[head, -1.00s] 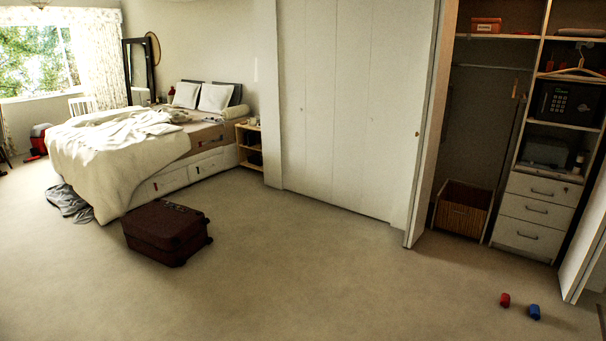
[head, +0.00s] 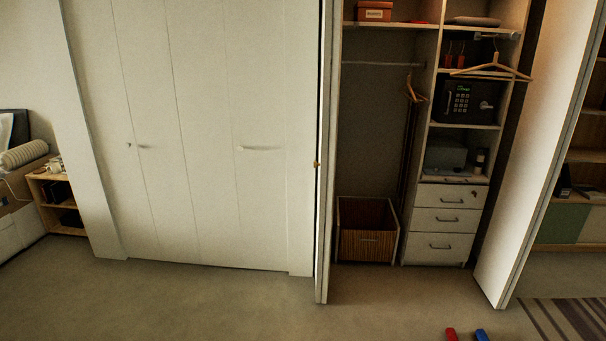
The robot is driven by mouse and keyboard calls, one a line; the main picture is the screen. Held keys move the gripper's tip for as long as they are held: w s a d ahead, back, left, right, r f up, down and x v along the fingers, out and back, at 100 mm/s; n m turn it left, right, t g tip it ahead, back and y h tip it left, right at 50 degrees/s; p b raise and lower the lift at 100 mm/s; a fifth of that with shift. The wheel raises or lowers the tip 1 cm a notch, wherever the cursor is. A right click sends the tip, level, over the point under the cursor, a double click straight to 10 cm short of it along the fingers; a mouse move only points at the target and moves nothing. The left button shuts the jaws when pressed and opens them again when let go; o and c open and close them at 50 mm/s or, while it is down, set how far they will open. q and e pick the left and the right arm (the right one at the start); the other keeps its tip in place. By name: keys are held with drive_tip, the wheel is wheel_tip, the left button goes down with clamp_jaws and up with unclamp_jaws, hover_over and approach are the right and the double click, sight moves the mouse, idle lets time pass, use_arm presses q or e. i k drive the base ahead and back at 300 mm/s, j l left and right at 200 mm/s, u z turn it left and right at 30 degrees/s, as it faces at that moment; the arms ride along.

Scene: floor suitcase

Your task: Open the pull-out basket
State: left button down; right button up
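The wooden basket (head: 366,244) stands at floor level in the open closet, at the bottom left of its interior. It has a brown woven or slatted front and a paler frame around it. It is right of the white folding door's edge and left of the white drawers. I cannot tell from here how far it is pulled out. Neither of my grippers is in the head view.
White drawers (head: 441,221) with a safe (head: 470,101) above fill the closet's right side. A folded door (head: 535,160) stands open at right. A red object (head: 452,334) and a blue object (head: 482,335) lie on the floor in front. The carpet (head: 230,305) is otherwise clear.

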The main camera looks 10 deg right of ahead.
sight(364, 231)
drive_tip(key=i+l+z, duration=0.2)
drive_tip(key=i+z, duration=0.15)
drive_tip(key=i, duration=0.35)
drive_tip(key=i+z, duration=0.35)
drive_tip(key=i, duration=0.35)
drive_tip(key=i+j+z, duration=0.3)
drive_tip(key=i, duration=0.4)
